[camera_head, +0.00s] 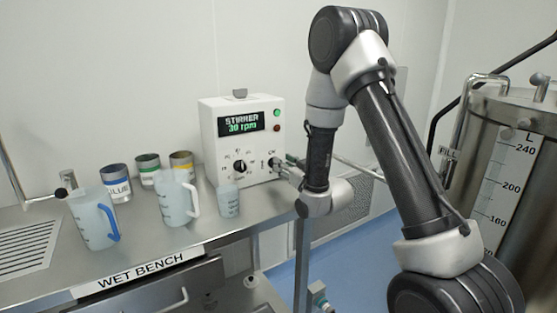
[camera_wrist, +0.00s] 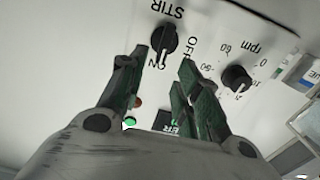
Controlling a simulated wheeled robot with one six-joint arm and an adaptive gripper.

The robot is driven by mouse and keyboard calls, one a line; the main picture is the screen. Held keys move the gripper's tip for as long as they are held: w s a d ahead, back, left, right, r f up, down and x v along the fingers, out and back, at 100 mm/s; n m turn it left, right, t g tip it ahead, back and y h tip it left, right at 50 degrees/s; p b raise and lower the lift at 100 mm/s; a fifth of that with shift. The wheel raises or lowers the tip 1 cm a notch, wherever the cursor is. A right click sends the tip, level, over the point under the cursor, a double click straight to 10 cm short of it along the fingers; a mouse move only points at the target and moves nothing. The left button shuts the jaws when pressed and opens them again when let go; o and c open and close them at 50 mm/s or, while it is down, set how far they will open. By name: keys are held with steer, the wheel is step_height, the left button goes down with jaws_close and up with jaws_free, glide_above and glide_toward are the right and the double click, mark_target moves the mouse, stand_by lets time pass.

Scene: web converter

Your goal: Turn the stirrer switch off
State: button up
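The stirrer box (camera_head: 208,130) is white, stands on the wet bench, and its green display (camera_head: 241,124) reads "STIRRER 30 rpm". In the wrist view the black STIR switch knob (camera_wrist: 166,39) sits on the panel between printed ON and OFF labels. The white mark on its lower end points close to ON. My gripper (camera_wrist: 163,68) is open, its two dark fingers apart with the lower end of the knob near the gap between their tips. I cannot tell whether they touch it. In the head view my gripper (camera_head: 283,171) is at the right side of the panel, partly hiding the switch.
The rpm dial (camera_wrist: 237,78) is beside my right finger. A small beaker (camera_head: 229,202), a white jug (camera_head: 176,200) and a blue-handled jug (camera_head: 93,220) stand in front and left of the box, with several paint-marked cans behind. A steel tank (camera_head: 503,160) stands right.

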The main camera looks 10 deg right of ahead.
steer(key=shift+x, duration=2.25)
jaws_close()
